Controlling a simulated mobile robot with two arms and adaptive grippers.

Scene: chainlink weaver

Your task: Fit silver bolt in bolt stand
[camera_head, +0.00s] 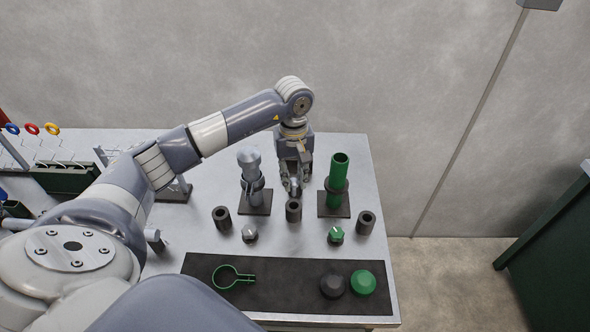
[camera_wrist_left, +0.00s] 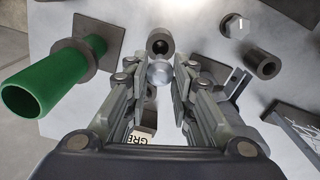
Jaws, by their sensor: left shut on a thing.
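My left gripper (camera_head: 292,186) reaches down over the back middle of the table, shut on a silver piece, which I take for the silver bolt. Its rounded silver end (camera_wrist_left: 159,73) shows between the fingers in the left wrist view; the rest is hidden. Just beyond that end is a short dark hollow cylinder (camera_head: 293,211), also seen in the wrist view (camera_wrist_left: 160,41). I cannot tell whether the two touch. I cannot tell for sure which holder is the bolt stand. My right gripper is not in view.
A silver cylinder (camera_head: 249,160) and a green tube (camera_head: 339,172) stand in dark holders either side of the gripper. Other dark cylinders (camera_head: 221,218) (camera_head: 365,222), a silver hex piece (camera_head: 250,233) and a green one (camera_head: 335,235) lie in front. A black mat (camera_head: 290,270) is nearest.

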